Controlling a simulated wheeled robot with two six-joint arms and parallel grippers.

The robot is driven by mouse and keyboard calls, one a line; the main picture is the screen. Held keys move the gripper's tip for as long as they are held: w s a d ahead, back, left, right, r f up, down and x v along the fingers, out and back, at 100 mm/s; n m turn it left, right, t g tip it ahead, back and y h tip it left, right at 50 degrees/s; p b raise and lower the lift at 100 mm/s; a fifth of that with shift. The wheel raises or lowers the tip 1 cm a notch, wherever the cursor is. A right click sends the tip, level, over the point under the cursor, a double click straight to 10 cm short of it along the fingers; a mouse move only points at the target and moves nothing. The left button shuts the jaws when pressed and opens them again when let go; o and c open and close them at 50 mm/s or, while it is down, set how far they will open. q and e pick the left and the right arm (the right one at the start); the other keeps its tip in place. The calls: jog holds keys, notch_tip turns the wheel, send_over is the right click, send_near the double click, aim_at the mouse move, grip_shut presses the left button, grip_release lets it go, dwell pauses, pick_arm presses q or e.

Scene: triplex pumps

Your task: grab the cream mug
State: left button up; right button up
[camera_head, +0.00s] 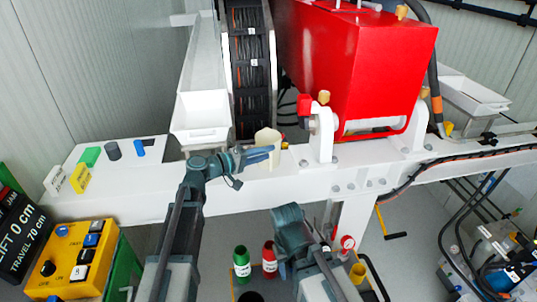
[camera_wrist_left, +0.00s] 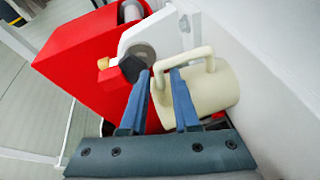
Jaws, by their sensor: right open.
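The cream mug (camera_head: 268,139) stands on the white beam beside the red machine, partly behind my left gripper. In the left wrist view the mug (camera_wrist_left: 215,88) is large and close, and its squared handle reaches toward the fingers. My left gripper (camera_head: 258,155) is at the mug; in its wrist view the two blue fingers (camera_wrist_left: 160,80) are apart, with part of the handle showing between them. I cannot tell whether either finger touches it. My right gripper (camera_head: 290,215) is low in the middle, in front of the beam, open and away from the mug; its fingertips are hard to make out.
The red machine (camera_head: 362,60) and its white bracket (camera_head: 322,135) stand just right of the mug. A white chute (camera_head: 200,105) and a cable chain (camera_head: 250,70) rise behind. Green and red bottles (camera_head: 241,262) stand below. The beam's left part holds small blocks.

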pick_arm(q)
jog(key=x, duration=0.5)
jog(key=shift+c, duration=0.2)
grip_shut()
